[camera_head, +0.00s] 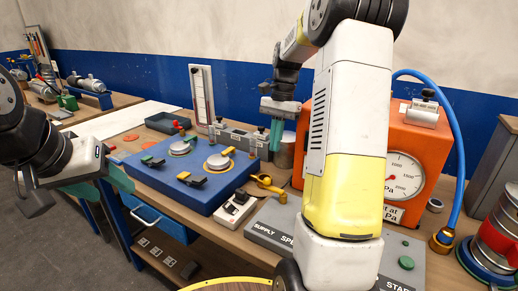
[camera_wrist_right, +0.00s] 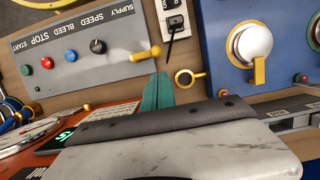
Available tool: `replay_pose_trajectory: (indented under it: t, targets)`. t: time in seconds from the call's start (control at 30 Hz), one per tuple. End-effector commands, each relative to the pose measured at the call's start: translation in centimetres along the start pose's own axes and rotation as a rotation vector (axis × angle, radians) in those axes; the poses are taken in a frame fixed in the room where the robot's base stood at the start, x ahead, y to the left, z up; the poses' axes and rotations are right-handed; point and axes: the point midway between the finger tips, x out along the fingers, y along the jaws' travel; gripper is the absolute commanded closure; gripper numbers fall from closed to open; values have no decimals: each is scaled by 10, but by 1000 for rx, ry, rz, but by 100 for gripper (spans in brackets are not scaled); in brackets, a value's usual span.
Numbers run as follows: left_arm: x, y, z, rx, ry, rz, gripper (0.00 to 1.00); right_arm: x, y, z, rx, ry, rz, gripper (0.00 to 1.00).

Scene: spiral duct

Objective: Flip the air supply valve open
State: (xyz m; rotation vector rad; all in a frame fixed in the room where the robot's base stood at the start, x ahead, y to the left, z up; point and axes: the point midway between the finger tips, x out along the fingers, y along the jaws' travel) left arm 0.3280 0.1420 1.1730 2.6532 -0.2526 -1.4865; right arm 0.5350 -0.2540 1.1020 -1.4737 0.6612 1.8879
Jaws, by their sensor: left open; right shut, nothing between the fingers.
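The air supply valve is a small yellow lever (camera_wrist_right: 146,53) at the SUPPLY end of the grey control panel (camera_wrist_right: 80,52) in the right wrist view. It lies roughly along the panel's long side. In the head view the lever (camera_head: 282,197) shows at the panel's left end, partly merged with a yellow ring behind it. My right gripper (camera_head: 276,135) is shut and empty above the bench, behind and apart from the lever. Its teal fingertips (camera_wrist_right: 157,90) show near the lever in the wrist view; the height gap is unclear. My left gripper (camera_head: 103,182) is open and empty at the left.
A blue box with dials (camera_head: 190,168), a white switch block (camera_head: 236,210) and a yellow ring (camera_wrist_right: 188,77) stand near the panel. An orange gauge box (camera_head: 418,145) with a blue hose (camera_head: 458,130) stands right. My right arm hides much of the panel in the head view.

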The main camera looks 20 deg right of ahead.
Motion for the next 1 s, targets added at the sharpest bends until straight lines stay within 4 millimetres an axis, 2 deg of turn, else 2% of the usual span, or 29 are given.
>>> replay_pose_trajectory:
  t: [0.2,0.43,0.63,1.0]
  targets:
    - [0,0,0,0,0,0,47,42,1,1,0,-3,2,100]
    - [0,0,0,0,0,0,47,75,0,0,0,-2,2,100]
    - [0,0,0,0,0,0,47,85,0,0,-1,1,0,100]
    - [0,0,0,0,0,0,47,85,0,0,-4,0,1,100]
